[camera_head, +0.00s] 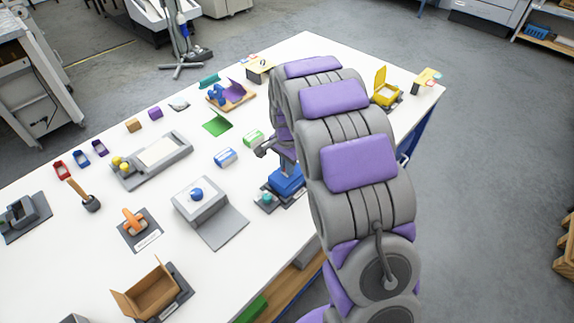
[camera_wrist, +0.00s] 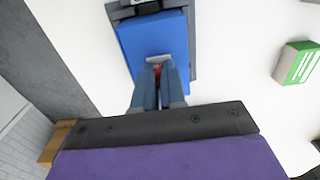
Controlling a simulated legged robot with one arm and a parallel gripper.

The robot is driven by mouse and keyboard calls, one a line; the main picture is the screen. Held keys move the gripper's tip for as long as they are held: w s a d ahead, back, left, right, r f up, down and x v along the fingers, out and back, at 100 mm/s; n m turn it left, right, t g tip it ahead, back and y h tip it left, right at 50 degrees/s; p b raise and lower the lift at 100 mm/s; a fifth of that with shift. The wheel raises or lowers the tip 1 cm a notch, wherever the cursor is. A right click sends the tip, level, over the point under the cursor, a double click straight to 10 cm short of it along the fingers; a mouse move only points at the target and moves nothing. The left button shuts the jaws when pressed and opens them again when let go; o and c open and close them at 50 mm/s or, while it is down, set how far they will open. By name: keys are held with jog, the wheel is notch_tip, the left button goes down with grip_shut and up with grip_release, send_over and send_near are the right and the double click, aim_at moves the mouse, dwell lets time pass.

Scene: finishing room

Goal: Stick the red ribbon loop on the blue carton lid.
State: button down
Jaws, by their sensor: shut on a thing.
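The blue carton (camera_head: 287,181) stands on a dark grey base at the table's right edge, partly hidden behind my arm. In the wrist view its flat blue lid (camera_wrist: 151,40) fills the upper middle. My gripper (camera_wrist: 158,68) is over the near part of the lid, its two blue-grey fingers close together. A small red piece, the ribbon loop (camera_wrist: 158,70), shows between the fingertips with a whitish patch beside it. Whether it touches the lid I cannot tell. In the head view the fingers are hard to make out.
A green and white box (camera_wrist: 297,63) lies right of the lid in the wrist view. In the head view a blue and white box (camera_head: 225,157) and a grey press with a blue knob (camera_head: 197,194) stand to the left. A teal knob (camera_head: 266,197) sits close beside the carton.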

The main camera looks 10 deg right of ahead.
jog(key=c, duration=0.8)
grip_release()
jog(key=shift+r, duration=0.15)
jog(key=shift+r+p, duration=1.85)
jog(key=shift+r, duration=2)
jog(key=shift+r, duration=0.1)
jog(key=s+r+n, duration=0.2)
jog(key=s+r, duration=0.2)
jog(key=s, duration=0.5)
jog(key=s+r+n, duration=0.3)
jog(key=s+r, duration=0.1)
jog(key=s, duration=0.4)
jog(key=s+r+n+g, duration=0.1)
jog(key=s+n, duration=0.5)
jog(key=s, duration=1.6)
jog(key=shift+g, duration=0.4)
